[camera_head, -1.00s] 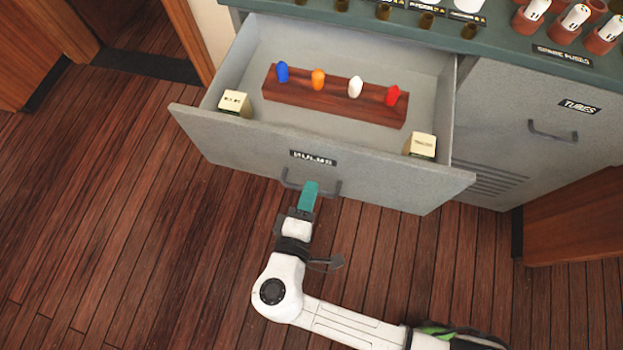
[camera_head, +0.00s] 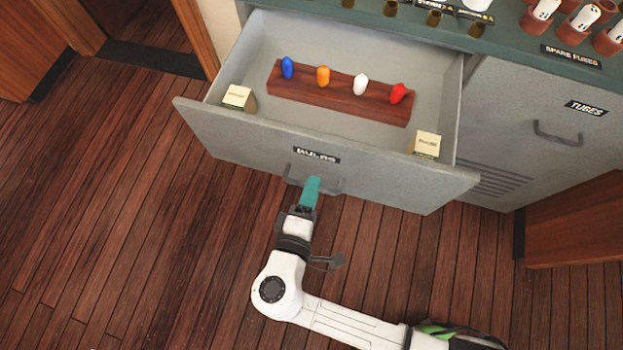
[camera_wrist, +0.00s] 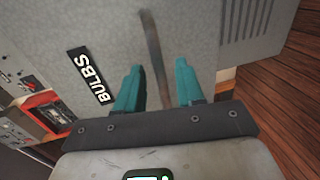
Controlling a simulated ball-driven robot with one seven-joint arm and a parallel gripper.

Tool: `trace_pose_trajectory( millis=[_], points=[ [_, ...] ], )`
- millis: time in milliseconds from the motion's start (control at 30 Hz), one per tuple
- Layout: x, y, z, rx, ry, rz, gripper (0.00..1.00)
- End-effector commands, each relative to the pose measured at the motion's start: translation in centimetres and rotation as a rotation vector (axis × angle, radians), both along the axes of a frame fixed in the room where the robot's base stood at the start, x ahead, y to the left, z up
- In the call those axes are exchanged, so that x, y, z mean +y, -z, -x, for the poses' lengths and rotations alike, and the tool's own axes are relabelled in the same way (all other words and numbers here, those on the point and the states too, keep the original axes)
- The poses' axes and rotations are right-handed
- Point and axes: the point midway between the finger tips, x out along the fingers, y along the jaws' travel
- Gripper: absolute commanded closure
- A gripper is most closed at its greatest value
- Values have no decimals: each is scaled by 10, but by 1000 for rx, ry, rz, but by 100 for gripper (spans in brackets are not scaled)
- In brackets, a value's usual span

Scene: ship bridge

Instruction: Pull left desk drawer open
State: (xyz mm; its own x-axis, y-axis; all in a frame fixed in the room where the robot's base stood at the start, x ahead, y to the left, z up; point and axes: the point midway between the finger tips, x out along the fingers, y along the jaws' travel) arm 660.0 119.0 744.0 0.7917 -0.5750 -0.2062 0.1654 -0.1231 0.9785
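The left desk drawer (camera_head: 225,137), grey and labelled BULBS (camera_head: 316,155), stands pulled well out from the desk, its inside visible. Its dark handle (camera_head: 332,187) is on the front, below the label. My gripper (camera_head: 313,182) is at this handle. In the wrist view, the teal fingers of my gripper (camera_wrist: 158,68) are apart, one on each side of the handle bar (camera_wrist: 153,48), with visible gaps on both sides. In the head view the fingertips hide the middle of the handle.
The drawer holds a wooden block (camera_head: 340,98) with several coloured bulbs and two small boxes, one (camera_head: 238,97) left and one (camera_head: 426,143) right. A TUBES compartment (camera_head: 520,120) is to the right. The plank floor (camera_head: 130,200) is clear on the left.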

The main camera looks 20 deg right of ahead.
Motion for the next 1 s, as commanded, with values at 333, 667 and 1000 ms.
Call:
trace_pose_trajectory(
  millis=[333,667,1000],
  points=[
    [35,-11,47,-1,-4,-1,62],
    [58,-20,80,1,-1,0,62],
    [60,-21,83,1,0,0,62]
  ],
)
